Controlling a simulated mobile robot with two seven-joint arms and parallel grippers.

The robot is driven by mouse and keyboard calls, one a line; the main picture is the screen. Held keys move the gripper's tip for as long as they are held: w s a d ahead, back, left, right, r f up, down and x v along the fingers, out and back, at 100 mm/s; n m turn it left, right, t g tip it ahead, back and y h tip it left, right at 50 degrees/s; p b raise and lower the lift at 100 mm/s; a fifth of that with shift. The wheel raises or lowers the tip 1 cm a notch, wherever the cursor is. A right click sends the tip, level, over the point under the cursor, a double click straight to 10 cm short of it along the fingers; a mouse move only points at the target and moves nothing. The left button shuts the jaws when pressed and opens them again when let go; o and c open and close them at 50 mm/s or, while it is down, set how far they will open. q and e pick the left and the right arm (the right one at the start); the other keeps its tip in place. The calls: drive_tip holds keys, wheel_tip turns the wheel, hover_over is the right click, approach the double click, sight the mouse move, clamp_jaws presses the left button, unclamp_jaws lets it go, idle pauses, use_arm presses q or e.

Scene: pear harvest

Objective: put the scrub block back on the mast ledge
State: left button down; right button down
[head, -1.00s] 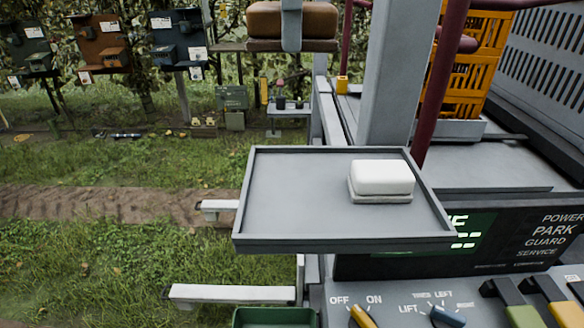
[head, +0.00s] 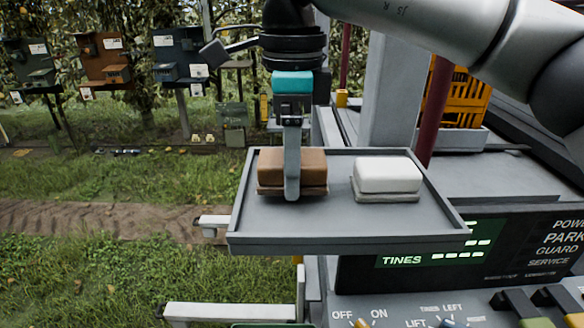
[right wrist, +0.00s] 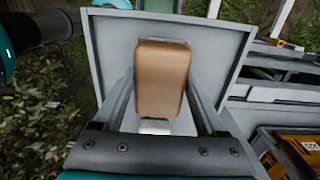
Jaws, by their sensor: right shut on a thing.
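The scrub block appears to be the brown block (head: 308,168) on a thin base, upright at the left part of the grey mast ledge (head: 330,225), a rimmed tray. My right gripper (head: 292,185) comes down from above and is shut on it, one finger across its near face. The block is at the ledge surface; I cannot tell if it bears on it. In the right wrist view the brown block (right wrist: 162,75) lies between the fingers over the ledge (right wrist: 115,50). My left gripper is not in view.
A white block (head: 388,175) on a pale base sits on the ledge, right of the brown block with a small gap. The grey mast (head: 390,110) and a dark red pole (head: 434,110) stand behind. A control panel (head: 450,250) is below right.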

drive_tip(key=shift+f, duration=0.65)
unclamp_jaws()
drive_tip(key=shift+f, duration=0.1)
wheel_tip(320, 180, up, 12)
drive_tip(key=shift+r, duration=0.15)
idle(0.3)
